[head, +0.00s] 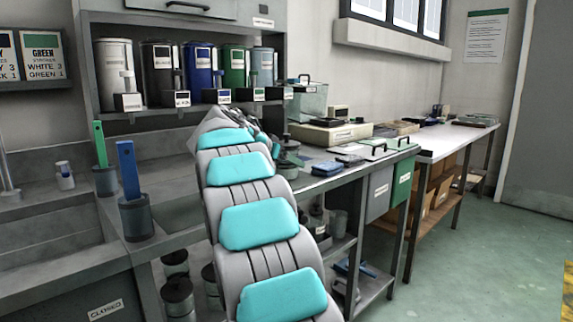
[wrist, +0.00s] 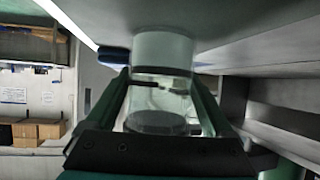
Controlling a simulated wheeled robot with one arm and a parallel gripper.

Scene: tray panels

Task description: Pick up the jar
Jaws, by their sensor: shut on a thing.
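The jar (wrist: 163,52) fills the middle of the wrist view. It has a pale whitish end, a clear glassy middle and a dark grey disc at the near end. My gripper (wrist: 163,82) is shut on it, with one dark green finger on each side of its clear middle. In the head view my arm reaches to the bench, and its far end hides most of the gripper. I cannot make out the held jar there for certain. Whether the jar touches the surface beside its pale end cannot be told.
A shelf (head: 190,106) above the bench holds several labelled canisters. A glass tank (head: 308,102) and a scale-like device (head: 330,131) stand right of my gripper. Left are a sink (head: 45,235) and cups (head: 136,217) with upright coloured strips.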

